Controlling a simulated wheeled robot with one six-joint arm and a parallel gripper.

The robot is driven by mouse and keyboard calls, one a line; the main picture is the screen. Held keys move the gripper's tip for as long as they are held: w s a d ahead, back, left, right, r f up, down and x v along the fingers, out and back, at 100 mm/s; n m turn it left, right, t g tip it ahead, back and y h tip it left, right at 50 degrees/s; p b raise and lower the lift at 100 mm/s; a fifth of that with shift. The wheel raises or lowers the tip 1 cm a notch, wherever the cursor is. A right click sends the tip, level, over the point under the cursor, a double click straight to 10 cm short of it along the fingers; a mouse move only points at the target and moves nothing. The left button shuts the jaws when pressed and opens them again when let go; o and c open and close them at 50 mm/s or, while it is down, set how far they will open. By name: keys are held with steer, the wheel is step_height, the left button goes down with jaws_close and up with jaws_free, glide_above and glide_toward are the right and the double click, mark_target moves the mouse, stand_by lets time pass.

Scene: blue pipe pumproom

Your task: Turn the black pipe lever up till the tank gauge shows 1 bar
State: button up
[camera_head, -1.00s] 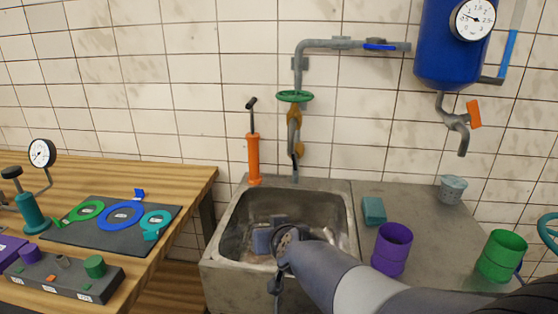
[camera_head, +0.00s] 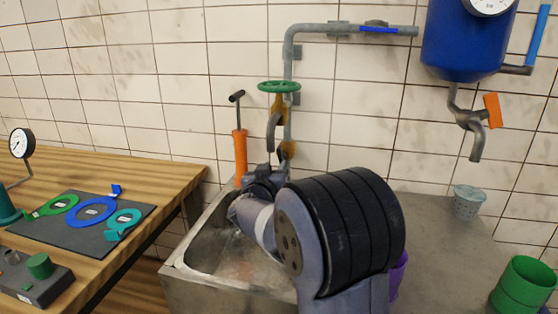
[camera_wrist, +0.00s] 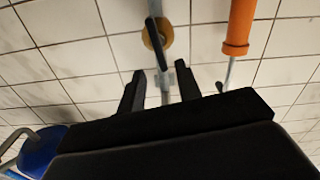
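The black pipe lever (camera_wrist: 158,45) shows in the wrist view as a dark bar in front of the round brass valve body (camera_wrist: 158,33) on the grey pipe. My gripper (camera_wrist: 160,72) is open, its two black fingers apart on either side of the pipe line, with the lever's end between or just beyond the tips; I cannot tell whether they touch. In the head view my gripper (camera_head: 265,178) is at the lower pipe, below the brass valve, and my arm hides part of it. The tank gauge (camera_head: 490,3) is cut off at the top edge, so its reading is not visible.
A green handwheel (camera_head: 279,87) sits higher on the pipe. The orange pump (camera_head: 240,158) stands close on the left. The blue tank (camera_head: 463,45) hangs at upper right with an orange lever (camera_head: 493,110) below. The sink (camera_head: 200,250) lies under my arm.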

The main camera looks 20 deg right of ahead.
mark_target(280, 157)
steer(key=x, duration=0.6)
steer(key=shift+w+d, duration=0.15)
jaws_close()
